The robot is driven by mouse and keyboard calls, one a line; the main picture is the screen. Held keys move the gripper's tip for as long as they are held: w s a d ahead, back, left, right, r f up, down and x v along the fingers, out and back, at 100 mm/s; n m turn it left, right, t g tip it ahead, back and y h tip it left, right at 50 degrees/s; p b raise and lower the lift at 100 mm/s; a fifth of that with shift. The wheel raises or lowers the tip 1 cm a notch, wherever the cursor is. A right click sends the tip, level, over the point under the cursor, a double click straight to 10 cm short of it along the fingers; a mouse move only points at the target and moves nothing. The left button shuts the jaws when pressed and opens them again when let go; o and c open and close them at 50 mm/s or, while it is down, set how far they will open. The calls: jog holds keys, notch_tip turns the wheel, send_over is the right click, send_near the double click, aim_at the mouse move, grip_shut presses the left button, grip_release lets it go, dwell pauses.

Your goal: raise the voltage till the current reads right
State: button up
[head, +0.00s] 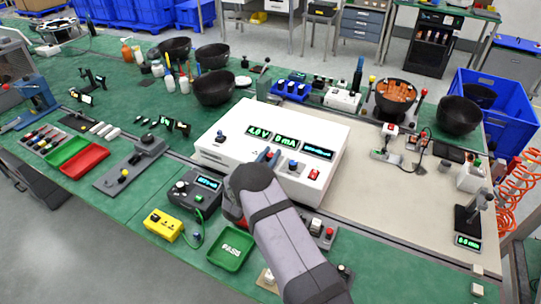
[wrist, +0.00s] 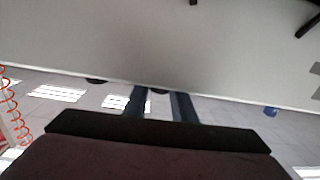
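The white power supply box (head: 225,141) stands mid-table in the head view. Its green voltage display (head: 258,131) seems to read 4.0 V, and its current display (head: 287,141) seems to read 0 mA. A third display (head: 318,152) is too small to read. My arm covers part of the front, and my gripper is mostly hidden there. In the wrist view my gripper (wrist: 159,108) has two blue fingers apart, with a pale surface ahead.
A dark meter (head: 190,190), a yellow box (head: 162,226) and a green PASS tray (head: 231,250) lie left of my arm. Red (head: 86,160) and green trays are farther left. Black bowls (head: 214,88) stand behind the box. The beige mat (head: 380,215) has clear room at right.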

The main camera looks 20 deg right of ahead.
jog(key=shift+c, duration=0.7)
jog(key=shift+o, duration=0.2)
jog(key=shift+b, duration=0.35)
jog(key=g+h+b, duration=0.1)
jog(key=m+h+b, duration=0.1)
jog(key=b, duration=0.1)
jog(key=shift+w+f+m+g, duration=0.1)
jog(key=shift+f+m+g, duration=0.1)
jog(key=shift+m+g, duration=0.15)
jog(key=m+g+h+b, duration=0.1)
jog(key=m+g+b, duration=0.1)
jog(key=b, duration=0.2)
jog(key=shift+g+h+b, duration=0.35)
jog(key=shift+h+b, duration=0.05)
jog(key=shift+r+m+g+b, duration=0.25)
jog(key=shift+m+g+b, duration=0.1)
jog(key=shift+g+b, duration=0.25)
jog(key=o, duration=1)
jog(key=shift+a, duration=0.1)
